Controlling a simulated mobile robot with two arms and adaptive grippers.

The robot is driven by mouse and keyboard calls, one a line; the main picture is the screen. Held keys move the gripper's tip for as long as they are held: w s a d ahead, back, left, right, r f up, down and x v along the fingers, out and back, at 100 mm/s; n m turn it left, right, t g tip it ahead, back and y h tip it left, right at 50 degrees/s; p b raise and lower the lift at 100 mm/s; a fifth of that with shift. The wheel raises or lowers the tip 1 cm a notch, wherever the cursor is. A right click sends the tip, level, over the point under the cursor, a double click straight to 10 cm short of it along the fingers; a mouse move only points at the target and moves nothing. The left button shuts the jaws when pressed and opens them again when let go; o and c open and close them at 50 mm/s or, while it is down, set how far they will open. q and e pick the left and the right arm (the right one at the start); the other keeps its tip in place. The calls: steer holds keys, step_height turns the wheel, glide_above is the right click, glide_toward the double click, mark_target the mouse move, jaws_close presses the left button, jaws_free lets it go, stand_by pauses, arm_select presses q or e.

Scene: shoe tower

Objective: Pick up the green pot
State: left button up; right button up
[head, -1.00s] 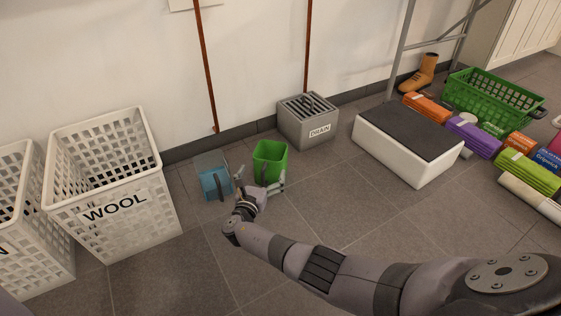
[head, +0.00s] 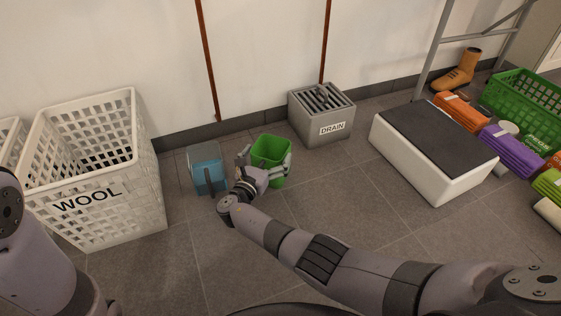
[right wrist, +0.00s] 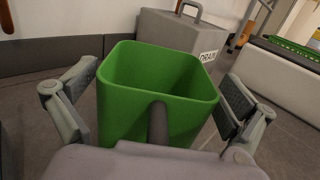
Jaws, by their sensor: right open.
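The green pot (head: 270,149) is a square, open-topped pot standing upright on the floor near the wall. In the right wrist view the green pot (right wrist: 155,95) fills the middle, with a grey bar-like part on its near side. My right gripper (head: 266,161) is open, with one finger on either side of the pot. The right wrist view shows gaps between both fingers of the right gripper (right wrist: 158,112) and the pot walls. My left arm shows at the left edge of the head view, but its gripper does not show.
A blue container (head: 206,168) stands close left of the pot. A grey box marked DRAIN (head: 322,118) stands behind right. A white WOOL basket (head: 95,205) is at the left and a white box with a dark top (head: 440,165) at the right. The front floor is clear.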

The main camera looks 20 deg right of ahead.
steer(key=shift+w, duration=0.1)
steer(key=c, duration=1.4)
steer(key=shift+r, duration=0.1)
steer(key=shift+c, duration=0.2)
steer(key=shift+r, duration=0.1)
